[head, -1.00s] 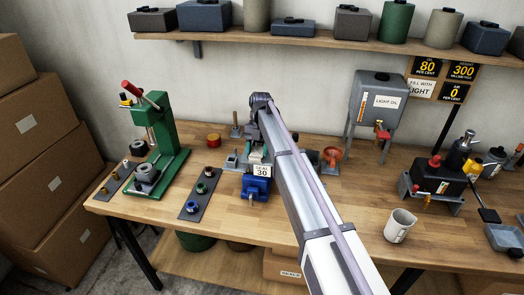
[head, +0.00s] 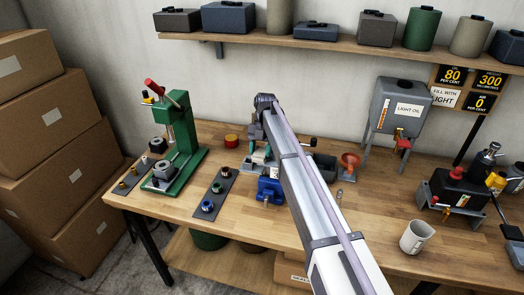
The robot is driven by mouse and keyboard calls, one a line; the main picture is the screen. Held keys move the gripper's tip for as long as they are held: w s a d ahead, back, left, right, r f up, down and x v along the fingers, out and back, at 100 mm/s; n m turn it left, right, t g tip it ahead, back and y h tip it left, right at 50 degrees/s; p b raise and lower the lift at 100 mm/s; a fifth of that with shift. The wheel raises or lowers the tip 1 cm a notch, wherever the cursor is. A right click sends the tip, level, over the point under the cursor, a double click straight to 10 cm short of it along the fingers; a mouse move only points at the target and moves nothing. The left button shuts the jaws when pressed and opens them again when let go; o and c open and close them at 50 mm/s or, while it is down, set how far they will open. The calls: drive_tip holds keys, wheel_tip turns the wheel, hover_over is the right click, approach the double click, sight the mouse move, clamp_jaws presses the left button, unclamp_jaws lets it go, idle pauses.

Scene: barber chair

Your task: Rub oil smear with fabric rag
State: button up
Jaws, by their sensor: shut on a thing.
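My arm reaches over the bench, and my gripper (head: 260,152) points down behind the blue vise (head: 270,189). The fingers are small and partly hidden by my own arm. They look shut on a small teal piece, which seems to be the fabric rag (head: 262,155). I cannot tell whether the rag touches the surface below it. The oil smear cannot be made out in this view.
A green press (head: 178,140) and a dark strip with coloured rings (head: 213,194) stand left of the vise. A red funnel (head: 349,162), the light oil tank (head: 400,108) and a white mug (head: 416,237) are to the right.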

sight(261, 151)
drive_tip(key=shift+r+p, duration=2.9)
drive_tip(key=shift+r, duration=0.15)
wheel_tip(261, 151, up, 3)
drive_tip(key=p, duration=0.3)
drive_tip(key=shift+r, duration=0.1)
drive_tip(key=shift+f+b, duration=0.55)
drive_tip(key=shift+f, duration=0.15)
drive_tip(key=shift+f, duration=0.15)
